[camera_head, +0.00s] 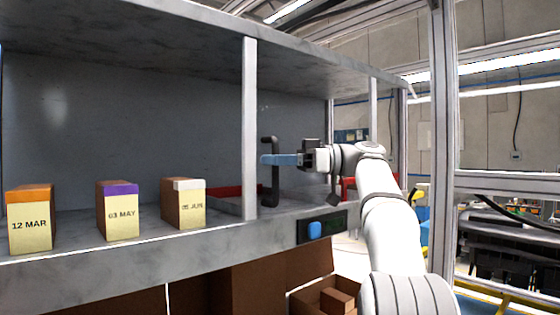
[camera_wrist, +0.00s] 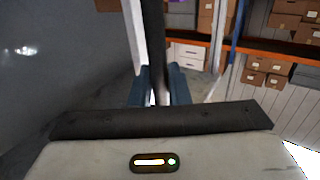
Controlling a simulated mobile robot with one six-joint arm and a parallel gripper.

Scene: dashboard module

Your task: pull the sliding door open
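A black C-shaped door handle (camera_head: 274,172) stands upright just right of a pale vertical post in the head view. It also shows as a dark vertical bar (camera_wrist: 154,40) in the wrist view. The edges of the sliding door itself are hard to make out. My gripper (camera_head: 276,160) reaches the handle from the right, with its blue fingers at the handle's middle. In the wrist view, the blue fingers (camera_wrist: 160,85) lie close on both sides of the bar, with little gap visible. They appear shut on it.
A grey shelf unit (camera_head: 110,252) holds orange-topped (camera_head: 30,222), purple-topped (camera_head: 120,212) and white-topped (camera_head: 185,205) boxes left of the post (camera_head: 249,130). A panel with a blue button (camera_head: 315,230) sits on the shelf front below the handle. A metal frame post (camera_head: 442,130) stands right of my arm.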

